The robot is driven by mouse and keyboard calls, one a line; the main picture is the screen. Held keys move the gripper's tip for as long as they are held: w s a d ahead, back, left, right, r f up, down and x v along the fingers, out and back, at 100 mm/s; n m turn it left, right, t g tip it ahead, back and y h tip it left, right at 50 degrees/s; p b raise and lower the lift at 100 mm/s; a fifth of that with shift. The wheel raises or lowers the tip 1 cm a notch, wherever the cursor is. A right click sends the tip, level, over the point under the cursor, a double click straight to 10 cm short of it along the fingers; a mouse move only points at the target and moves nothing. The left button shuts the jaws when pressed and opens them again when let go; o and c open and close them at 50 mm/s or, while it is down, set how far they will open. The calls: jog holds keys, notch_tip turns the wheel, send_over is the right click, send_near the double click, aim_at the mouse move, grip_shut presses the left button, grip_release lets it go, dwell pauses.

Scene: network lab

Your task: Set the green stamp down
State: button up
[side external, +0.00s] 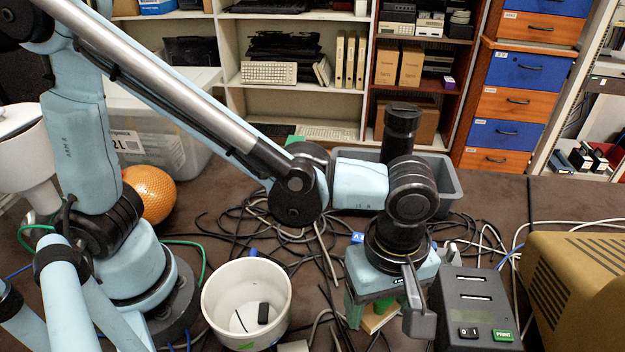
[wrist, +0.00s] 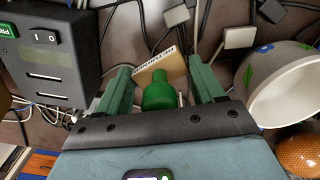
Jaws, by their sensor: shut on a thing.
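The green stamp has a rounded green handle (wrist: 158,93) and a pale wooden base with dark lettering (wrist: 160,66). In the wrist view it sits between the two green fingers of my gripper (wrist: 161,78), which is shut on it. In the side external view my gripper (side external: 373,312) points down low over the brown table, just left of the dark printer. Only the stamp's pale base (side external: 380,319) shows clearly there, below the fingers. Whether the base touches the table cannot be told.
The dark printer box (side external: 474,305) stands close at right. A white round bowl (side external: 246,302) with a dark item inside stands at left. Loose cables (side external: 300,250) cover much of the table. A grey bin (side external: 449,186) stands behind, an orange ball (side external: 150,195) far left, a tan case (side external: 580,285) far right.

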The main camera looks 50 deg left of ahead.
jog(key=w+f, duration=0.1)
jog(key=w+a+f, duration=0.1)
jog(key=w, duration=0.1)
jog(key=shift+w+a+f, duration=0.15)
jog(key=shift+w, duration=0.15)
jog(key=shift+f, duration=1.95)
jog(key=shift+f, duration=0.1)
jog(key=o, duration=1.1)
jog(key=shift+c, duration=0.2)
